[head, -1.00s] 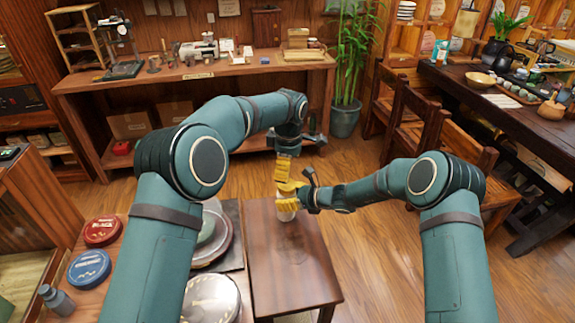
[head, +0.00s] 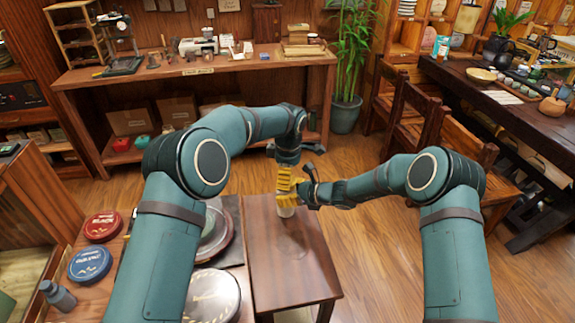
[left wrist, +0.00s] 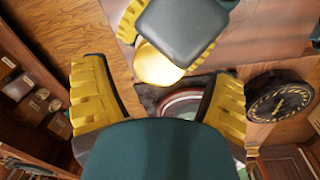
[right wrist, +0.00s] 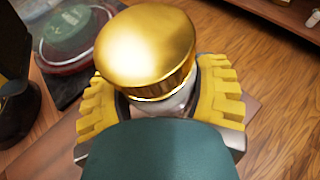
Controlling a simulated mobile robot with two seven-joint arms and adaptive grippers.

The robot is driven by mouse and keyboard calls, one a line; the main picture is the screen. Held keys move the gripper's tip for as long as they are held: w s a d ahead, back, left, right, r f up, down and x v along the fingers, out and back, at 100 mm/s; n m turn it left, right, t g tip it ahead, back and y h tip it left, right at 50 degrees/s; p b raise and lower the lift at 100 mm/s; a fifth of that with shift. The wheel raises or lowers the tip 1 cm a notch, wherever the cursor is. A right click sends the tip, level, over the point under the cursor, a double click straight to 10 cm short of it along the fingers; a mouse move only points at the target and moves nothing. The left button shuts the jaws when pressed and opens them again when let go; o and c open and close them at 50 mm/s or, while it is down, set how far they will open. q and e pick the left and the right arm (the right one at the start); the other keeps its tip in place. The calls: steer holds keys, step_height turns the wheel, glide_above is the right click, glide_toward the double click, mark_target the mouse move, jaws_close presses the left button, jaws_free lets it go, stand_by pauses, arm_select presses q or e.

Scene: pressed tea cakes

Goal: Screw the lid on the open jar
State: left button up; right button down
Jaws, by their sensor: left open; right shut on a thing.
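The jar (head: 285,211) is pale and stands upright over the small dark wooden table, with its lower part showing below my right gripper (head: 289,196). My right gripper is shut around the jar's body; the clear body (right wrist: 178,103) shows between its fingers in the right wrist view. The gold lid (right wrist: 147,50) sits on top of the jar there. Whether it is screwed tight I cannot tell. My left gripper (head: 284,180) points down just above the jar. In the left wrist view its fingers are open and apart, with the lid (left wrist: 157,65) beyond them, not gripped.
The small table (head: 305,265) is otherwise clear. To its left, a lower surface holds round tins, a red one (head: 103,226) and a blue one (head: 90,263), and a grey bottle (head: 57,296). Wooden chairs (head: 440,135) stand to the right.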

arm_select(q)
steer(key=shift+f, duration=1.3)
steer(key=c, duration=1.3)
steer(key=m, duration=0.4)
steer(key=shift+w+m, duration=0.1)
steer(key=shift+m, duration=0.3)
steer(key=m, duration=0.5)
steer(key=shift+m, duration=0.3)
steer(key=o, duration=1.3)
steer(key=shift+c, duration=0.2)
